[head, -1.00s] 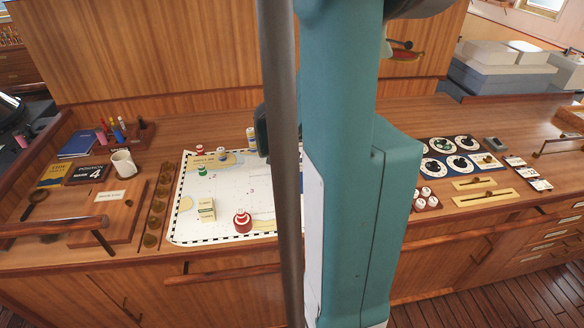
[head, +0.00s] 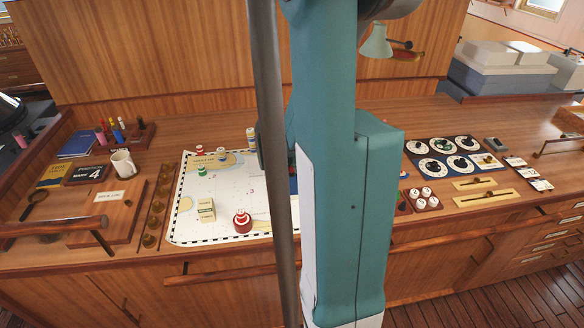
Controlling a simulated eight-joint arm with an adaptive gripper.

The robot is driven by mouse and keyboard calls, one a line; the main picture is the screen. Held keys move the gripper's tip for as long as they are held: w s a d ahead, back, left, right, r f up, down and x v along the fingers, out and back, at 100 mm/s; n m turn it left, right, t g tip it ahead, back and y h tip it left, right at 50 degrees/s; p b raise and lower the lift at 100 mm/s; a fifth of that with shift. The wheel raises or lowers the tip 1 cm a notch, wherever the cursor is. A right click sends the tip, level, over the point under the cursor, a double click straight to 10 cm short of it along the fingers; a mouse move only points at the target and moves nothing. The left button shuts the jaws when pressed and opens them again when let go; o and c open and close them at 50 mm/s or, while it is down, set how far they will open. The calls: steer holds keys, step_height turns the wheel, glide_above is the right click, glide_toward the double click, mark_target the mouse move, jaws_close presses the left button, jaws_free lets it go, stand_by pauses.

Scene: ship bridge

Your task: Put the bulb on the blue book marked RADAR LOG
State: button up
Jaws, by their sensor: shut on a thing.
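My teal arm stands in the middle of the head view and covers the centre of the desk. Only a dark sliver beside the grey column may belong to its far end. My gripper's fingers are hidden behind the arm. No bulb can be made out. A dark blue book (head: 76,145) lies at the back left of the desk, but I cannot read its cover. A blue patch (head: 292,168) shows between the column and the arm; I cannot tell what it is. I cannot see RADAR LOG written anywhere.
A white chart (head: 225,186) carries a red-and-white piece (head: 242,221), a cream box (head: 206,209) and small markers. A white mug (head: 122,162) and a tray of pens (head: 128,133) stand left. A dial panel (head: 440,168) lies right. A pale green lampshade (head: 376,43) hangs behind.

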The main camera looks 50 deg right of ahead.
steer(key=shift+f, duration=0.2)
steer(key=o, duration=0.7)
steer(key=shift+r, duration=0.25)
steer(key=shift+p+v, duration=0.6)
steer(key=shift+v, duration=5.35)
steer(key=shift+a, duration=0.1)
